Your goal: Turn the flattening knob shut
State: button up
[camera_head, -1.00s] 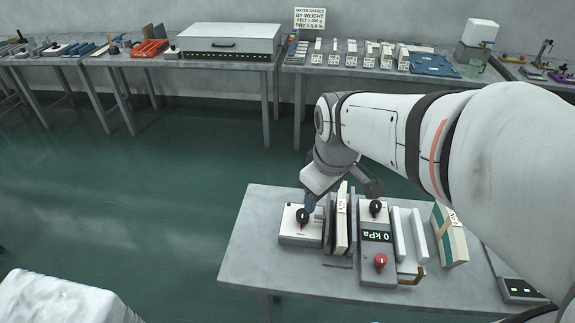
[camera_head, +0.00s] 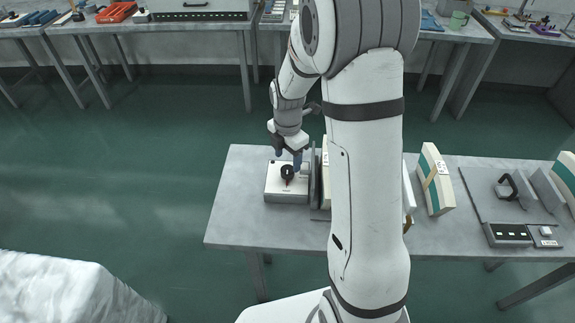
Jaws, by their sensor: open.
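A white box (camera_head: 286,191) with a black knob (camera_head: 287,172) on its top stands at the left part of the near table; a small red mark shows beside the knob. I cannot read a label that names it as the flattening knob. My gripper (camera_head: 288,157) points down over this knob, with its blue-tipped fingers apart. The right finger comes close to the knob; I cannot tell whether it touches. Upright plates (camera_head: 316,178) stand just right of the box. My own arm hides the middle of the table.
The grey table (camera_head: 235,215) is bare at its left and front. A cream and green block (camera_head: 436,180) stands right of my arm, and a fixture with a dark panel (camera_head: 508,235) is farther right. A white-covered shape (camera_head: 70,290) is at lower left.

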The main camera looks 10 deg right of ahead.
aim_at(288, 169)
jog(key=shift+f, duration=2.2)
jog(key=shift+c, duration=0.3)
jog(key=c, duration=0.9)
